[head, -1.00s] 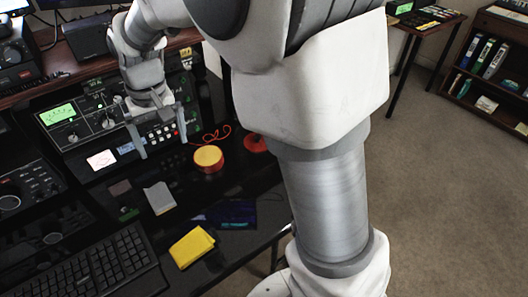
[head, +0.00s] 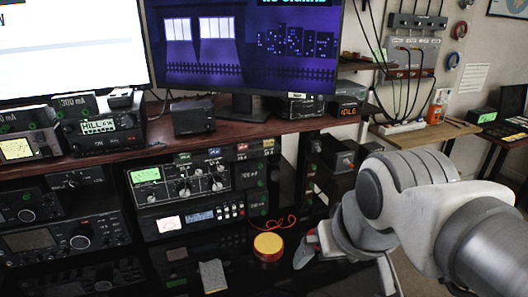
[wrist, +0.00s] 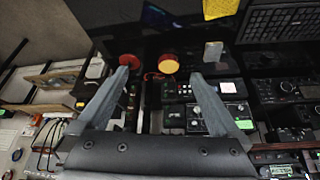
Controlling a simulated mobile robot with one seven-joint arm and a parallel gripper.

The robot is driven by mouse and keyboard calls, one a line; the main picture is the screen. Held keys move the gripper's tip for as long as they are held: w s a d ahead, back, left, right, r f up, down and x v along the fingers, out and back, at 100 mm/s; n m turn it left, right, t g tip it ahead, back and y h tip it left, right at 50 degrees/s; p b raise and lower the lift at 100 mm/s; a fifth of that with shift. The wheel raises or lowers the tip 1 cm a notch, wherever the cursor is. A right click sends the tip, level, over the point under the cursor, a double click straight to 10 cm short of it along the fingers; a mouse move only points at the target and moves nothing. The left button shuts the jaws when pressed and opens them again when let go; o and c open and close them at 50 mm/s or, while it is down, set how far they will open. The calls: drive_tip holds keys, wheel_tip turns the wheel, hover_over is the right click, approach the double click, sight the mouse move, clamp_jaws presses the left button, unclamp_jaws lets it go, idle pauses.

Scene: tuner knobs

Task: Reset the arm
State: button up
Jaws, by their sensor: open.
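The tuner panel with its lit green display and knobs (head: 182,186) stands under the wooden shelf in the head view. It also shows upside down in the wrist view (wrist: 205,112), partly behind a finger. My gripper (head: 345,262) is low at the right of the panel in the head view, with my arm reaching in from the right edge. In the wrist view my gripper (wrist: 159,75) has its two fingers spread wide with nothing between them. It points over the dark desk and is apart from the knobs.
A yellow-topped red round object (head: 268,246) with an orange cord sits on the desk, left of my gripper. A grey pad (head: 213,276) lies farther left. Monitors (head: 245,45) and small radios stand on the shelf above. A yellow cloth-like item (wrist: 220,8) shows in the wrist view.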

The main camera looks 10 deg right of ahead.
drive_tip(key=shift+s+d+f, duration=0.2)
drive_tip(key=shift+s+d, duration=0.15)
drive_tip(key=shift+s, duration=0.35)
wheel_tip(320, 180, up, 11)
drive_tip(key=p, duration=1)
drive_tip(key=shift+p, duration=0.35)
drive_tip(key=shift+f, duration=0.2)
